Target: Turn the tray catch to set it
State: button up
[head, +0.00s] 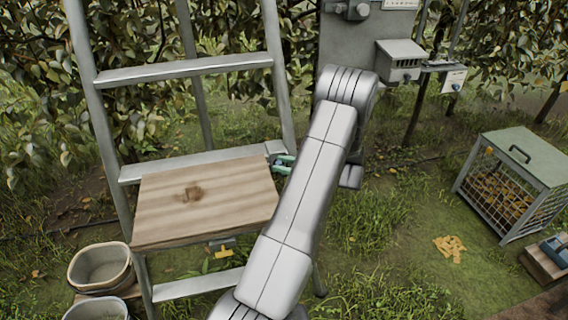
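The wooden tray (235,212) rests on the ladder, with a dark stain near its middle. A small yellow handle on a grey mount, which looks like the tray catch (221,253), sits just under the tray's front edge, roughly level. I cannot tell whether it is set. My gripper (283,164) shows green fingers beside the tray's back right corner, by the ladder's right rail. A gap shows between the fingers, with nothing visible in it. It is apart from the yellow handle. My arm hides the area to the right of the tray.
The metal ladder (185,70) stands on the left. Buckets (100,270) stand at the lower left. A grey box (400,58) hangs on a panel at the top. A wire crate (515,190) stands at the right, with a yellow pile (450,247) on the grass nearby.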

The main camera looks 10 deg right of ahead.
grip_shut()
dwell(0.3)
jog(key=n+h, duration=0.1)
jog(key=a+n+g+h+b, duration=0.1)
jog(key=h, duration=0.1)
jog(key=shift+b, duration=0.3)
jog(key=h, duration=0.1)
jog(key=a+n+g+h+b, duration=0.1)
jog(key=h, duration=0.1)
jog(key=shift+n, duration=0.3)
jog(key=shift+a+f+n+g+h+b, duration=0.1)
jog(key=shift+a+f+n+h+b, duration=0.2)
jog(key=shift+h, duration=0.75)
jog(key=shift+f+n+g+h+b, duration=0.1)
jog(key=shift+n+h, duration=0.35)
jog(key=shift+h, duration=0.65)
jog(key=shift+a+f+n+g+h+b, duration=0.1)
jog(key=shift+a+n+h+b, duration=0.2)
jog(key=shift+h, duration=0.75)
jog(key=shift+d+f, duration=0.1)
jog(key=shift+d, duration=0.05)
